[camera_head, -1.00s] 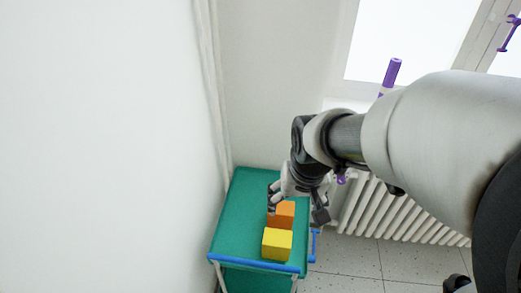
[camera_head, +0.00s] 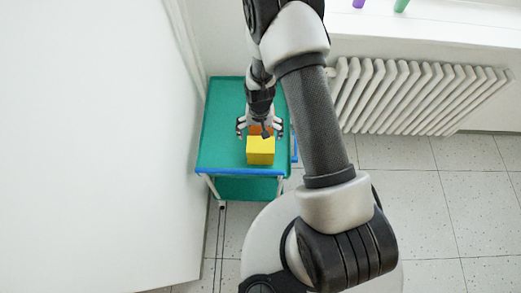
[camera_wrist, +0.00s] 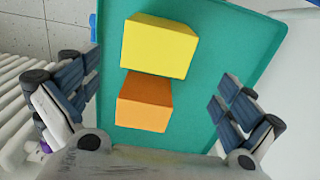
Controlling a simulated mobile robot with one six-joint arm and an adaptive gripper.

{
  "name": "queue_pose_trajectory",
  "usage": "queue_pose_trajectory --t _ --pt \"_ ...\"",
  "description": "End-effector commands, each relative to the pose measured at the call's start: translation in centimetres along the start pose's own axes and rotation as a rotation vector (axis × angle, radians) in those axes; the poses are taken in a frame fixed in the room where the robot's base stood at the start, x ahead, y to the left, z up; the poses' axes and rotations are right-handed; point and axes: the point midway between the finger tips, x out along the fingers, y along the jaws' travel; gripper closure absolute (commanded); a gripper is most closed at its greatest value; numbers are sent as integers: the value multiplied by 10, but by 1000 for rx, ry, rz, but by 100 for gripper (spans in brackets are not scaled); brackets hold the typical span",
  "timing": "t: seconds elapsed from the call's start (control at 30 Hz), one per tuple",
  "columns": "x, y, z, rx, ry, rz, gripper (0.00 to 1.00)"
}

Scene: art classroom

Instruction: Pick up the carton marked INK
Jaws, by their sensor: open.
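Two box-shaped cartons, one yellow (camera_head: 260,151) and one orange (camera_head: 256,129), sit on a green-topped trolley (camera_head: 222,110). No INK lettering shows on any visible face, so I cannot tell which one is marked. In the wrist view the yellow carton (camera_wrist: 158,45) is farther from my gripper's base and the orange carton (camera_wrist: 144,102) is nearer. My open, empty gripper (camera_head: 260,134) is over the orange carton, partly hiding it in the head view. In the wrist view its fingers (camera_wrist: 155,88) stand wide apart to the left and right of the cartons, with visible gaps.
A blue rail (camera_head: 245,172) runs along the trolley's front edge. A white wall or panel (camera_head: 90,140) stands to the left. A white radiator (camera_head: 420,95) is at the right, below a windowsill. The trolley top around the cartons is clear.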

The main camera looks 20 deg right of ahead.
Motion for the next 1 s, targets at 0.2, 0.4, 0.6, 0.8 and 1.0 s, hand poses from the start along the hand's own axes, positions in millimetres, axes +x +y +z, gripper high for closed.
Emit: queue_pose_trajectory --t 0.2,0.4,0.6,0.8,1.0 --pt "54 0 0 0 -2 1 0" --pt "84 0 0 -1 0 0 0" --pt "93 0 -1 -1 1 0 0" --pt "117 3 -2 0 -1 0 0" --pt "143 3 -3 -1 0 0 0"
